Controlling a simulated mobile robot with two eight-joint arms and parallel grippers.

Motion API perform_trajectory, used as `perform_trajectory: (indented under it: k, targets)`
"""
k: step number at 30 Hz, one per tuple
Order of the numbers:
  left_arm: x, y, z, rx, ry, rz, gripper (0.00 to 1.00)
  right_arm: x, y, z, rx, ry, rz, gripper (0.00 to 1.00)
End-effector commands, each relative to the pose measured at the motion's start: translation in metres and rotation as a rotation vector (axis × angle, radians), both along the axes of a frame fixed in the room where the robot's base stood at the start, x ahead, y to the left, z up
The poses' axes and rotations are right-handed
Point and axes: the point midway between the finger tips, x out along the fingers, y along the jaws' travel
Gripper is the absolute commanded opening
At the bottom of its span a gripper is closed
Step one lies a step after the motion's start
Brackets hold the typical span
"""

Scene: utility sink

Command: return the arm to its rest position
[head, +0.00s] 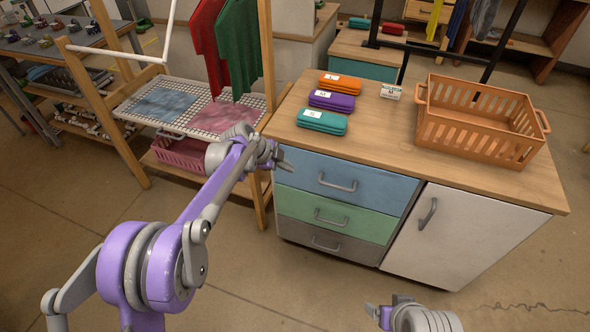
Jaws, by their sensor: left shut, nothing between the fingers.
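My left arm, purple and grey, reaches in from the lower left. Its gripper (284,162) is shut and empty, in front of the left edge of the wooden-topped cabinet, near the blue top drawer (345,180). I cannot tell whether it touches the cabinet. My right gripper (374,312) shows only partly at the bottom edge, low over the floor in front of the cabinet. Its fingers are too small and cut off to tell whether they are open.
The cabinet top (375,140) bears orange (340,86), purple (331,101) and teal (322,121) cases, a small white box (391,91) and an orange slotted basket (478,140). A wooden rack (190,122) with hanging shirts stands left. Floor (290,290) before the cabinet is clear.

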Motion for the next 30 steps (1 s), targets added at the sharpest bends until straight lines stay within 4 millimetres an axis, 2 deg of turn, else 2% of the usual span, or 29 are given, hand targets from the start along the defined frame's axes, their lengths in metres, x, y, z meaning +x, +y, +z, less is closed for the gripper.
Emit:
perform_trajectory:
  k: [1, 6, 14, 17, 20, 23, 30]
  targets:
    - [-0.003, 0.005, 0.008, 0.0, 0.0, 0.002, 0.0, 0.0, 0.0, 0.002, 0.0, -0.001, 0.0, 0.83]
    - [-0.009, 0.013, 0.02, 0.001, -0.001, 0.001, 0.0, 0.0, 0.0, 0.004, 0.0, -0.001, 0.0, 0.83]
    - [-0.013, 0.014, 0.024, -0.001, 0.006, 0.009, 0.0, 0.0, 0.0, 0.004, 0.0, -0.001, 0.0, 0.83]
    - [-0.027, 0.016, 0.031, -0.002, 0.038, 0.065, 0.0, 0.0, 0.0, 0.004, 0.0, -0.001, 0.0, 0.83]
    - [-0.057, 0.021, 0.045, -0.01, 0.103, 0.186, 0.0, 0.0, 0.0, 0.004, 0.0, -0.001, 0.0, 0.83]
    - [-0.1, 0.029, 0.058, -0.021, 0.181, 0.358, 0.0, 0.0, 0.0, 0.004, 0.0, -0.001, 0.0, 0.83]
    - [-0.211, 0.05, 0.068, -0.067, 0.324, 0.804, 0.0, 0.0, 0.0, 0.004, 0.0, -0.001, 0.0, 0.83]
